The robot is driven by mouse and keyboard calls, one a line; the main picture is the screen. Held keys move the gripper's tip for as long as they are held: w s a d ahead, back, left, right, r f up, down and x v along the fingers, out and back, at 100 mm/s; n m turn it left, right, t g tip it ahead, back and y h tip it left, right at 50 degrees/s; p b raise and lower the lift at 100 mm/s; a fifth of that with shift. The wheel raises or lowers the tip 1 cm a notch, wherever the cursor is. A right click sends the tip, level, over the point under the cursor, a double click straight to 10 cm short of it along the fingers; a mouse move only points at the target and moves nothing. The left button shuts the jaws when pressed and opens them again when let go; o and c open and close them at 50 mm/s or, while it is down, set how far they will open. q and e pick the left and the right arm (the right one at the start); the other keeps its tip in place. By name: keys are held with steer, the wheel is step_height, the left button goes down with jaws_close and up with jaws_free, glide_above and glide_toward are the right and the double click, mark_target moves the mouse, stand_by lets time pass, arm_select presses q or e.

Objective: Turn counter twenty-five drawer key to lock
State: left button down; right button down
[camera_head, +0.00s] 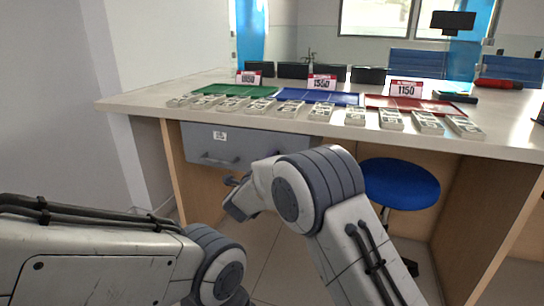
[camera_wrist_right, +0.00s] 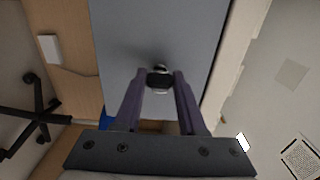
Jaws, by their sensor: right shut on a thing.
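The grey drawer (camera_head: 255,147) is set under the counter at its left side, and its front looks shut. It carries a small white label (camera_head: 219,135) and a bar handle (camera_head: 219,160). My right gripper (camera_head: 232,183) is low in front of the drawer. In the right wrist view its two fingers (camera_wrist_right: 160,84) are shut on the dark key head (camera_wrist_right: 160,77), which sits against the grey drawer front (camera_wrist_right: 160,30). A bright metal part shows just behind the key head. The key's turn angle cannot be told. My left arm shows at lower left, but its gripper is out of view.
The counter top (camera_head: 150,100) holds green (camera_head: 235,91), blue (camera_head: 318,96) and red (camera_head: 420,104) mats, several banknote bundles and price signs. A blue stool (camera_head: 398,184) stands under the counter, right of my right arm.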

stand_by(0.5)
steer(key=shift+c, duration=2.4)
jaws_free()
steer(key=p+v, duration=0.3)
steer(key=v, duration=0.7)
steer(key=shift+s, duration=0.2)
